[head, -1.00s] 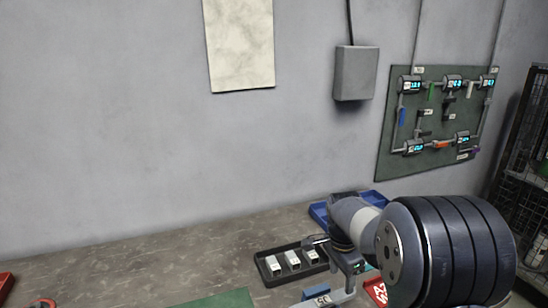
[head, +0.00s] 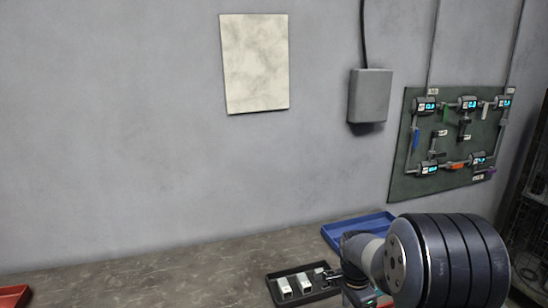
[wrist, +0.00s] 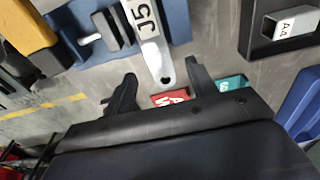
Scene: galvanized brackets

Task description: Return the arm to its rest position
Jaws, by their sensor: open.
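My gripper (wrist: 160,82) shows in the wrist view with two dark fingers spread apart and nothing between the tips that I can see held. A pale labelled strip with a hole (wrist: 150,40) lies beyond the fingertips, over a blue fixture (wrist: 176,18). In the head view my arm comes in from the lower right, above the bench, and its end is partly cut off by the bottom edge. The gripper fingers are hard to make out there.
A black tray (head: 280,302) with several pale labelled blocks stands beside my arm. A blue tray (head: 335,240) lies behind it. A red tray (head: 12,295) is at far left. A gauge panel (head: 400,185) and grey box (head: 370,97) hang on the wall. The bench's left middle is clear.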

